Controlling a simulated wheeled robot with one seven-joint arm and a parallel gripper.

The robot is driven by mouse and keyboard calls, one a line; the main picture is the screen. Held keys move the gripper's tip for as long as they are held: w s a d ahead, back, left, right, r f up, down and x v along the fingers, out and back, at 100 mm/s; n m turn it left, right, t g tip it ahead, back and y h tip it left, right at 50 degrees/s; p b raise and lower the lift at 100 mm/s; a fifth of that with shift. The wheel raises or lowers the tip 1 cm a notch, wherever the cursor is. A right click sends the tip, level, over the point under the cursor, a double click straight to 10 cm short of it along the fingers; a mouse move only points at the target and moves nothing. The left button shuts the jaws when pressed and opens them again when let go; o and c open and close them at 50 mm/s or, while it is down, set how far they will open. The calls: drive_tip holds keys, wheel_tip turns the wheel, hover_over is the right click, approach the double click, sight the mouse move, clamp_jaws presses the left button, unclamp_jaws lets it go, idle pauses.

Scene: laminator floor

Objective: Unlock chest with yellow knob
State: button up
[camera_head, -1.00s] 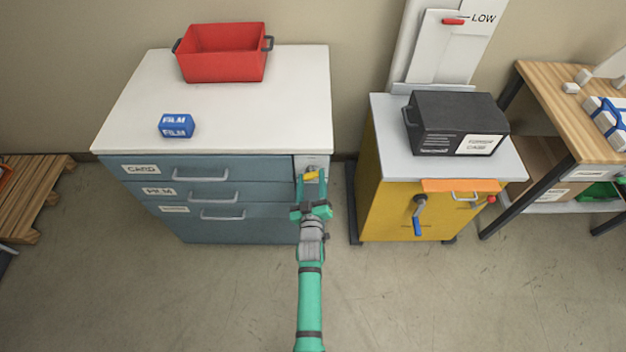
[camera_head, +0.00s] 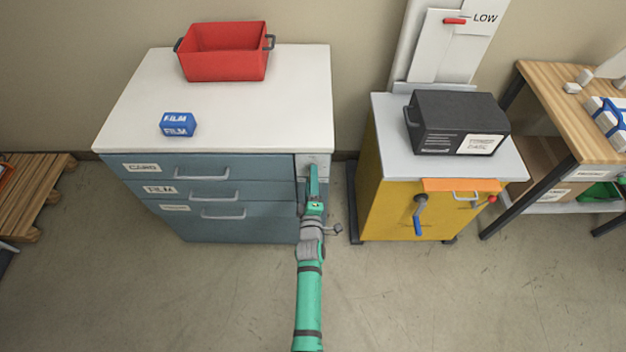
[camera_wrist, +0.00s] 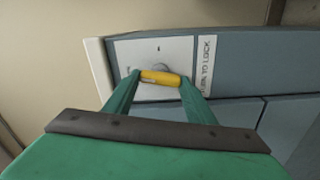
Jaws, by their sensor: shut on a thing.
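The chest (camera_head: 222,219) is blue-grey with a white top and several labelled drawers, all closed. A pale lock plate (camera_head: 312,160) is at the upper right of its front. In the wrist view, the yellow knob (camera_wrist: 160,78) sits on this plate (camera_wrist: 170,50), beside a label ending "TO LOCK" (camera_wrist: 206,65). My gripper (camera_wrist: 159,80) is shut on the yellow knob, one finger at each end. In the head view my gripper (camera_head: 313,185) is at the chest's front right corner and hides the knob.
A red bin (camera_head: 222,62) and a blue film box (camera_head: 178,125) stand on the chest. To the right, a yellow cabinet (camera_head: 380,190) carries a black case (camera_head: 440,125). A wooden pallet (camera_head: 35,190) is at left.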

drive_tip(key=shift+f+n, duration=0.15)
drive_tip(key=shift+n, duration=0.95)
drive_tip(key=shift+w, duration=0.1)
drive_tip(key=shift+d, duration=0.2)
drive_tip(key=o, duration=1)
drive_tip(key=shift+a, duration=0.2)
drive_tip(key=shift+o, duration=0.2)
drive_tip(key=shift+a, duration=0.1)
drive_tip(key=shift+s, duration=0.3)
